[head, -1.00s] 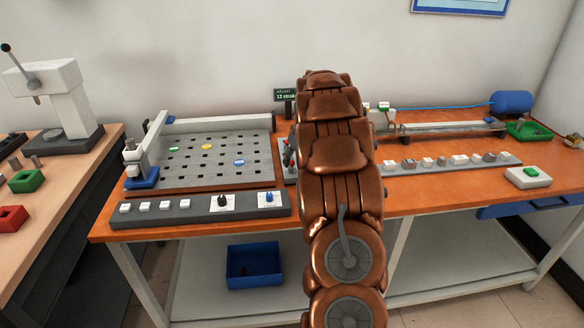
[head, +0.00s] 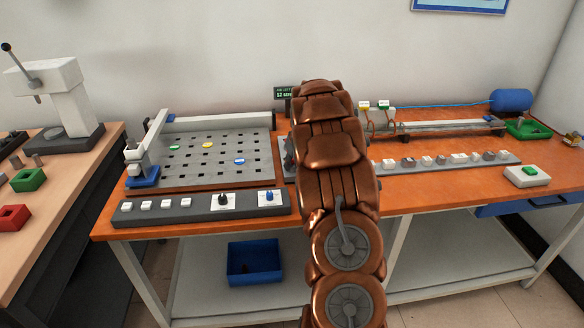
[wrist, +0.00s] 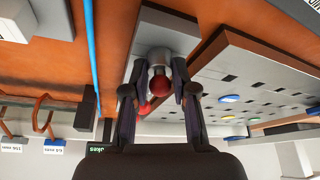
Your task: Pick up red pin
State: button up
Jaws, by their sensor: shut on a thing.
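The red pin (wrist: 160,84) shows in the wrist view as a round red end between my fingers. A pale grey cylindrical piece (wrist: 159,56) lies just beyond it on a light grey strip. My gripper (wrist: 159,72) has its two dark fingers on both sides of the pin and is shut on it. A second small red spot shows just below the pin; I cannot tell what it is. In the head view my arm hides the pin and most of the gripper.
A slotted grey board (head: 210,176) with coloured discs lies left of my arm, behind a control panel (head: 180,207). A row of small blocks on a strip (head: 450,163) and a green-button box (head: 527,177) lie right. A blue hose (wrist: 91,45) runs close by.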

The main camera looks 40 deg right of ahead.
grip_shut()
jog(key=shift+r, duration=0.15)
